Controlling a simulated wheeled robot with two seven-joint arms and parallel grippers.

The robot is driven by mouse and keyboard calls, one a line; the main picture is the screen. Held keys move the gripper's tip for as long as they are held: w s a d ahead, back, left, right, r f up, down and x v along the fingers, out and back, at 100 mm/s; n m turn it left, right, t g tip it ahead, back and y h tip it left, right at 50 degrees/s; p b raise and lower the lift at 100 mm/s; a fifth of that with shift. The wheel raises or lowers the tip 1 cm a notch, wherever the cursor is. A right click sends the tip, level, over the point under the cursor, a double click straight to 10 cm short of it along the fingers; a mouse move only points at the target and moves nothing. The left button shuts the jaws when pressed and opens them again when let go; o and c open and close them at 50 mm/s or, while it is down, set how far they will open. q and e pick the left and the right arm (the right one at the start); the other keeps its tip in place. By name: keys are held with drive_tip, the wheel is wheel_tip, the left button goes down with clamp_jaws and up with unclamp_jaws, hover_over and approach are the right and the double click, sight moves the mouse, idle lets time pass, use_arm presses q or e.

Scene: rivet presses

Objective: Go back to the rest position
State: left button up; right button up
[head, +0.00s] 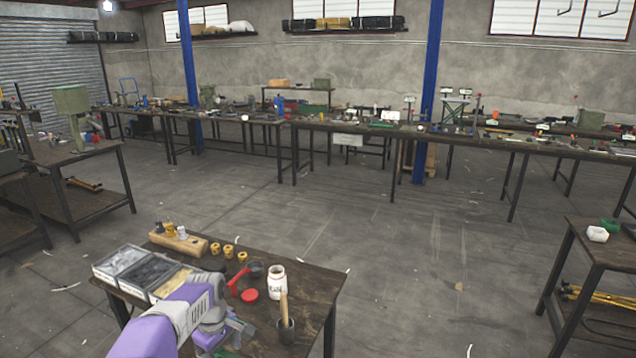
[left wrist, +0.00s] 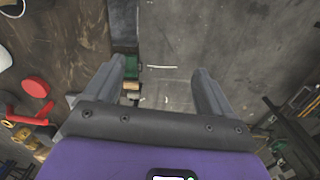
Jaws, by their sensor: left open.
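My left arm comes in from the bottom of the head view, purple and grey, over the near table's front edge. My left gripper (head: 236,334) is low there and partly hidden by its own wrist. In the left wrist view the left gripper (left wrist: 164,78) shows two grey fingers spread wide apart with nothing held between them. Floor shows beyond the fingertips, and the dark table top (left wrist: 75,45) lies to the left. My right gripper is in neither view.
The near wooden table (head: 322,290) bears a white jar (head: 276,283), a red lid (head: 250,295), a dark cup (head: 286,331) with a wooden-handled tool, grey bins (head: 122,262) and a wooden block (head: 180,243). Another table (head: 600,255) stands right. Open floor (head: 400,260) lies between.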

use_arm(q)
drive_tip(key=s+d+f+m+h, duration=0.1)
drive_tip(key=s+d+f+m, duration=0.2)
drive_tip(key=f, duration=0.7)
drive_tip(key=s+d+f+m+h, duration=0.1)
drive_tip(key=s+d+f+m, duration=0.15)
drive_tip(key=f, duration=0.85)
drive_tip(key=s+d+f+m+h, duration=0.1)
drive_tip(key=s+d+f, duration=0.3)
drive_tip(key=s, duration=0.5)
drive_tip(key=s+d+f+m+h, duration=0.1)
drive_tip(key=s+d+f+m, duration=0.2)
drive_tip(key=s, duration=0.7)
drive_tip(key=shift+s+d+f+t, duration=0.3)
drive_tip(key=shift+d+f, duration=0.05)
drive_tip(key=shift+f, duration=0.1)
